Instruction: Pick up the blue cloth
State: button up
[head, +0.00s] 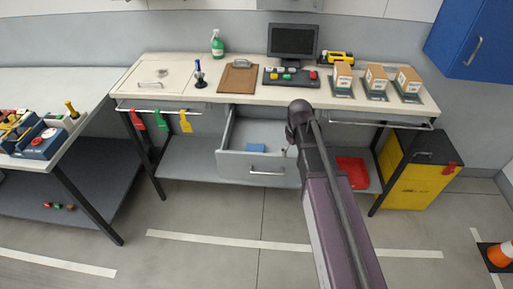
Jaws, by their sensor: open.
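A small flat blue piece, which looks like the folded blue cloth (254,147), lies inside the open drawer (262,169) under the workbench. It is near the front of the drawer, left of its middle. My arm rises from the bottom of the head view and crosses just right of the drawer, covering part of its right side. My gripper does not show; the arm's far end is hidden behind its own links.
The workbench top (185,97) holds a monitor (292,41), a clipboard (238,77), a spray bottle (217,44) and several small boxes. Coloured tags hang at its left front. A yellow cabinet (415,180) stands right. The floor ahead is mostly clear; a cone (500,254) stands lower right.

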jog(key=w+a+n, duration=0.5)
jog(key=w+a, duration=0.2)
jog(key=w, duration=0.1)
jog(key=r+n, duration=0.1)
jog(key=n, duration=0.5)
send_over(251, 147)
jog(key=shift+w+p, duration=0.15)
jog(key=shift+p, duration=0.3)
jog(key=shift+f, duration=0.1)
notch_tip(251, 147, down, 8)
jog(key=b, duration=0.8)
jog(key=shift+f+b, duration=0.25)
jog(key=shift+b, duration=0.05)
jog(key=shift+f, duration=0.1)
jog(key=shift+f+b, duration=2.5)
jog(key=shift+b, duration=0.1)
jog(key=c, duration=0.8)
